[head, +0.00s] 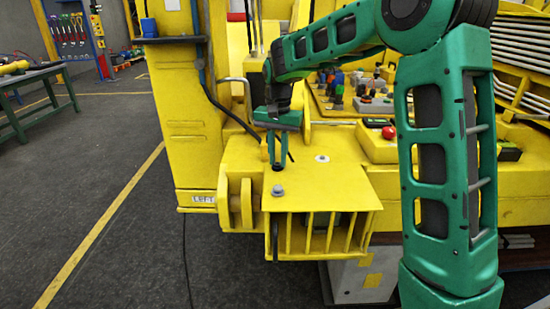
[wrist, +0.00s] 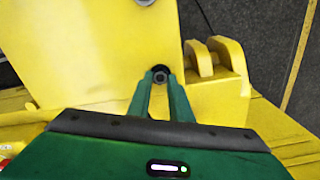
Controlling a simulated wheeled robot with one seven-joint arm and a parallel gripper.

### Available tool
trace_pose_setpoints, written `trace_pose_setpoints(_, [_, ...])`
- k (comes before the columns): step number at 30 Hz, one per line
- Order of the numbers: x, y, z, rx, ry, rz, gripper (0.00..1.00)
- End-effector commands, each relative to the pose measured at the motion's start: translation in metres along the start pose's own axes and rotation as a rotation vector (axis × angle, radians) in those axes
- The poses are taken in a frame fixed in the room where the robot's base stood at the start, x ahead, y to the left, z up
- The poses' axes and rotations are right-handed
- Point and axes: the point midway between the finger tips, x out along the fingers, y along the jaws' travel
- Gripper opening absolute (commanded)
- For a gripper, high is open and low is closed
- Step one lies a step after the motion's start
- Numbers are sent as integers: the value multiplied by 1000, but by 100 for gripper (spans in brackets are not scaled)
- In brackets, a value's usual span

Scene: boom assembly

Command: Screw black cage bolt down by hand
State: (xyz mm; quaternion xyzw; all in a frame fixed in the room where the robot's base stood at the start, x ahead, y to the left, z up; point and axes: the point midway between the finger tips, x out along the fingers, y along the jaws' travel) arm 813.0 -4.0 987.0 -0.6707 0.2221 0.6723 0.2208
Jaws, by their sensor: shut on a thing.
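The black cage bolt (wrist: 160,71) shows as a dark round head with a lighter grey centre, between the fingertips of my gripper (wrist: 160,80) in the wrist view. My gripper (head: 278,160) points down over the top plate of the yellow cage (head: 335,184) in the head view, shut on the bolt. In that view only a small dark part of the bolt (head: 277,168) shows under the fingertips. The bolt's shank is hidden, so I cannot tell how deep it sits.
A grey bolt (head: 278,190) stands on the plate in front of my gripper, and another light fastener (head: 322,158) lies to the right. Yellow lugs (head: 237,203) stick out at the cage's left. The floor at left is clear.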

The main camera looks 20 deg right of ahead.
Motion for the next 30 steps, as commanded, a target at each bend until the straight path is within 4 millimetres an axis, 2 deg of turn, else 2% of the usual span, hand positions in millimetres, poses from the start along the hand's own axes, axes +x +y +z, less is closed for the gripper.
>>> trace_pose_setpoints(18, [-4, -5, -1, 519, 7, -15, 0])
trace_pose_setpoints(30, [-4, -6, 1, 665, 5, -17, 0])
